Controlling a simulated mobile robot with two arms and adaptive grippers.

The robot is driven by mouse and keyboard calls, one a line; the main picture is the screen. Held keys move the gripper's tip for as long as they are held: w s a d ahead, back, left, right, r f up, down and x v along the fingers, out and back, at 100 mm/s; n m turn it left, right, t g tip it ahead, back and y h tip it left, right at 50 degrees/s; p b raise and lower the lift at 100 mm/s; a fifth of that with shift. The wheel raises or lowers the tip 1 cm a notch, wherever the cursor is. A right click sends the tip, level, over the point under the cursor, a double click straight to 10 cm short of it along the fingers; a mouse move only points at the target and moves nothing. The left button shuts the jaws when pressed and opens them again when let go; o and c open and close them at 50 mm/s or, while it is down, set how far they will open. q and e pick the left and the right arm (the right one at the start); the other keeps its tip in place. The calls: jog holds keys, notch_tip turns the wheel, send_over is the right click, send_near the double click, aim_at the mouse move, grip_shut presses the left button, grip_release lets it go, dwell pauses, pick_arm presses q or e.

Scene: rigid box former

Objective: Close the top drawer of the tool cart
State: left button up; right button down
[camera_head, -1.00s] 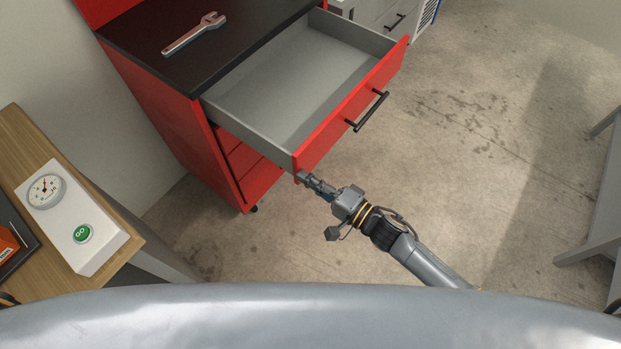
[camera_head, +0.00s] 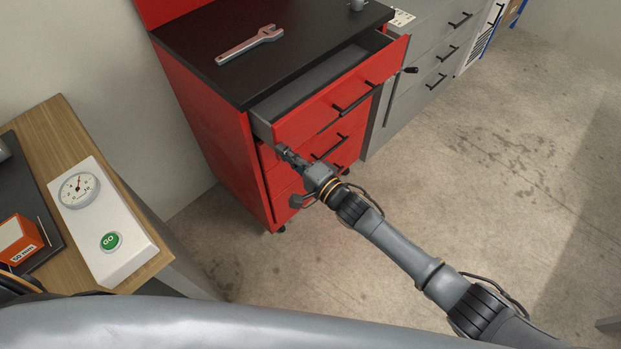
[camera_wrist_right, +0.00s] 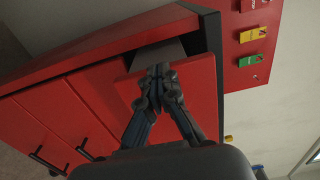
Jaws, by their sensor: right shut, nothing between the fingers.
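The red tool cart (camera_head: 219,130) stands at the upper middle of the head view, with a black top. Its top drawer (camera_head: 335,98) is partly open; a narrow strip of its grey inside shows behind the red front. My right gripper (camera_head: 283,151) is shut and empty at the lower left part of that drawer front. In the right wrist view the closed fingertips (camera_wrist_right: 159,71) overlap the red drawer front (camera_wrist_right: 195,88) and appear to touch it. The black handle (camera_head: 354,105) is to the right of the gripper. My left gripper is not in view.
A wrench (camera_head: 250,44) lies on the cart top, with a small grey cup (camera_head: 357,5) farther right. Grey cabinets (camera_head: 430,65) stand right of the cart. A wooden bench (camera_head: 60,125) with a gauge box (camera_head: 100,220) is at left. The floor at right is clear.

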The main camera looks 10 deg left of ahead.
aim_at(262, 132)
jog(key=b+x, duration=0.1)
jog(key=x, duration=0.1)
jog(key=b+x, duration=0.1)
jog(key=x, duration=0.2)
jog(key=b+x, duration=0.2)
jog(key=shift+w+a+f, duration=0.2)
jog(key=shift+a+f, duration=0.05)
jog(key=shift+w+a+r+b, duration=0.2)
jog(key=shift+w+a+b, duration=0.1)
jog(key=shift+a, duration=0.1)
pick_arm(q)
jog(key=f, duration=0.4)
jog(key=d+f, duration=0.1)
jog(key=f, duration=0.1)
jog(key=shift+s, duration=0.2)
pick_arm(e)
jog(key=shift+r, duration=0.25)
jog(key=shift+r, duration=0.1)
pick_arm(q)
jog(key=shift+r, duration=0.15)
